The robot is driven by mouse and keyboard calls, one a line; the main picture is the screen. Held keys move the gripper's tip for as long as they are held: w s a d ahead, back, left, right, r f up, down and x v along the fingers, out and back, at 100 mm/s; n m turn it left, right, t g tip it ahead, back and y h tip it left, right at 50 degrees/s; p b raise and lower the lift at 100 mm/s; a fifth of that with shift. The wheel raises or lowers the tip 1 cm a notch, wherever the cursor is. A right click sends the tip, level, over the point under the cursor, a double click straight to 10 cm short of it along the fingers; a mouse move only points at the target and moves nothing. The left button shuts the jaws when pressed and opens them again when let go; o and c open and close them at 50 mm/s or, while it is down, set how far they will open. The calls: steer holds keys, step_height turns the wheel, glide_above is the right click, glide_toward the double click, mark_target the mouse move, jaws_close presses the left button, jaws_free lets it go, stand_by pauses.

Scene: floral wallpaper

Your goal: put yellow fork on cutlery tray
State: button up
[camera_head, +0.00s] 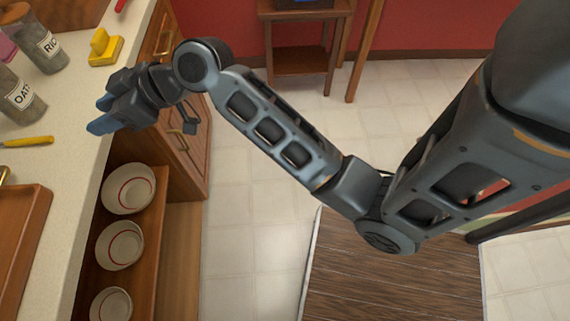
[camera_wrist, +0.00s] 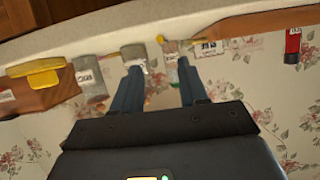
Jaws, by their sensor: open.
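A yellow-handled utensil, likely the yellow fork (camera_head: 28,141), lies on the pale counter at the left edge of the head view. Its far end is cut off by the frame. A small yellow end, probably the same utensil (camera_wrist: 160,39), shows beyond my fingers in the wrist view. A brown wooden tray (camera_head: 37,225), likely the cutlery tray, sits on the counter at the lower left, partly out of frame. My gripper (camera_head: 101,115) is open and empty near the counter's edge, to the right of the utensil. Its spread fingers also show in the wrist view (camera_wrist: 159,65).
An oats jar (camera_head: 18,97) and another labelled jar (camera_head: 37,47) stand behind the utensil. Bowls (camera_head: 128,188) sit on a shelf below the counter.

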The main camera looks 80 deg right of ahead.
steer(key=s+a+f+m+h, duration=0.15)
steer(key=s+f, duration=0.25)
steer(key=s, duration=0.5)
steer(key=s+a+f+m+h, duration=0.1)
steer(key=s+f+m+h, duration=0.2)
steer(key=s, duration=0.6)
steer(key=s+a+r+t, duration=0.1)
steer(key=s+r, duration=0.2)
steer(key=s, duration=0.6)
steer(key=s+a+r+n+t, duration=0.1)
steer(key=s+r, duration=0.2)
steer(key=s, duration=0.6)
steer(key=shift+s+r, duration=0.15)
steer(key=shift+r, duration=0.1)
steer(key=shift+o, duration=0.6)
steer(key=shift+s+a+r, duration=0.1)
steer(key=shift+s+r, duration=0.15)
steer(key=shift+r, duration=0.05)
